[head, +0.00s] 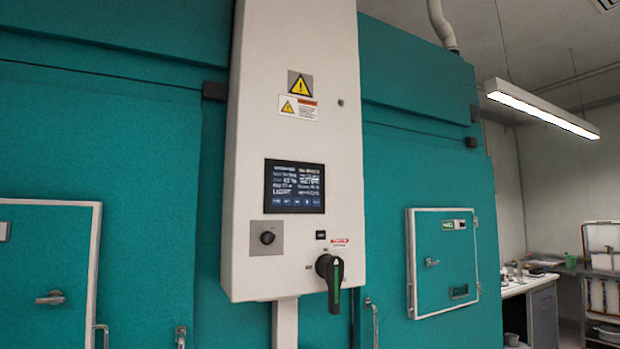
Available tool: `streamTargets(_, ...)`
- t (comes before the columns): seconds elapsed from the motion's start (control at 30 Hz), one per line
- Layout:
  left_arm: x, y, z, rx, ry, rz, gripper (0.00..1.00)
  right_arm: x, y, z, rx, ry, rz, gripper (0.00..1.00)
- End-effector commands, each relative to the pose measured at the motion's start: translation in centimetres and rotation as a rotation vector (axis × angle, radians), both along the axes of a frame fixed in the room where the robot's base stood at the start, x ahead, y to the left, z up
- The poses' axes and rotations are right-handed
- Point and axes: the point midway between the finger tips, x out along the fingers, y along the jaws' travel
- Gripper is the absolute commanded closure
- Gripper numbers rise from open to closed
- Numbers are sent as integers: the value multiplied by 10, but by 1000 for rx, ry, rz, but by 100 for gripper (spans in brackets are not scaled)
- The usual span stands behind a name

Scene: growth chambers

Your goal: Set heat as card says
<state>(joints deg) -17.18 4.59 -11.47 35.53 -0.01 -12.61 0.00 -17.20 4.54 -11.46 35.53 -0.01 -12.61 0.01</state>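A white control panel (252,110) stands upright between teal chamber walls in the head view. It carries a dark display (294,187) with lines of white and yellow text, too small to read with certainty. Below the display are a round dark knob (267,238) on a grey plate, a small black label or switch (320,235) and a large black rotary handle (331,270) with a green stripe, pointing roughly downward. I cannot make out any card. Neither of my grippers is in view.
Small teal doors with handles stand left (40,260) and right (440,275) of the panel. A warning sign (300,84) is on the panel's upper part. At far right are a bench (530,287) with small items and a shelf rack (603,265).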

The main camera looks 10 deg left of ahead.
Motion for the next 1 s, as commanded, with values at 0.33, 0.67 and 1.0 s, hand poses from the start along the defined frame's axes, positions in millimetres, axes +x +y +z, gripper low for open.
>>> streamTargets(0.33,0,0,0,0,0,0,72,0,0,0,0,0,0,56)
streamTargets(0.67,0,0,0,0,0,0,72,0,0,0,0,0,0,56)
streamTargets(1.0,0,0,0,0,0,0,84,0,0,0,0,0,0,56)
